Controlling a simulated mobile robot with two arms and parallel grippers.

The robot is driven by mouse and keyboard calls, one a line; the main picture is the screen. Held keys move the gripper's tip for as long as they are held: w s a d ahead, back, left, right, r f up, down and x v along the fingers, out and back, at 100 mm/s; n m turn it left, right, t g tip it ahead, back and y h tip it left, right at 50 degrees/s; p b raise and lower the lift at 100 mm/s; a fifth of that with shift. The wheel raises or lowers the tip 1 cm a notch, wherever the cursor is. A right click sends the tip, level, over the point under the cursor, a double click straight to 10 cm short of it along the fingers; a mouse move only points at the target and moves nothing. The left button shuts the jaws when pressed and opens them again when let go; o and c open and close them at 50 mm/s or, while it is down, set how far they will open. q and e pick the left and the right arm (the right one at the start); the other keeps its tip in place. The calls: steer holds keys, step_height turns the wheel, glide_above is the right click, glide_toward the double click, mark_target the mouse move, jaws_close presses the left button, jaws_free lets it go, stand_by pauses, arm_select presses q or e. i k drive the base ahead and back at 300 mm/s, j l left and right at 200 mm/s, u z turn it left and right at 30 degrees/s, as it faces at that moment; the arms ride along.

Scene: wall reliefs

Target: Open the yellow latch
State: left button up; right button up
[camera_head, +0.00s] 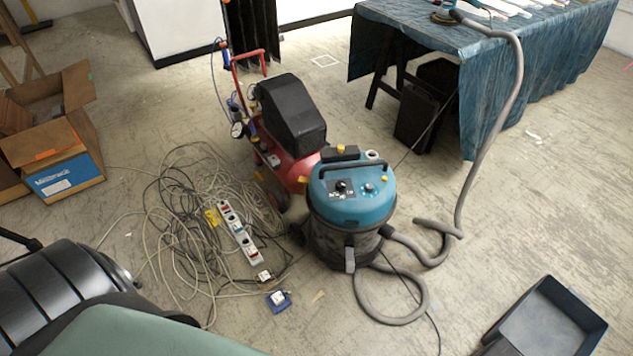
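No yellow latch can be told with certainty. A blue and black shop vacuum (352,205) stands upright on the floor near the middle. Small yellow parts show on it: one at the left rim of its lid (303,179), one at the right rim (384,178) and one on top (341,149). They are too small to tell whether any is a latch, or open or shut. Neither of my grippers is in view.
A red and black compressor (292,118) stands just behind the vacuum. Tangled cables (185,220) and a power strip (240,235) lie left of it. A grey hose (487,130) runs to the blue-covered table (425,35). A dark tray (545,325) lies lower right.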

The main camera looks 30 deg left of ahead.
mark_target(303, 180)
steer(key=j+z, duration=0.15)
steer(key=j, duration=1.35)
steer(key=j+z, duration=0.2)
steer(key=j, duration=1.3)
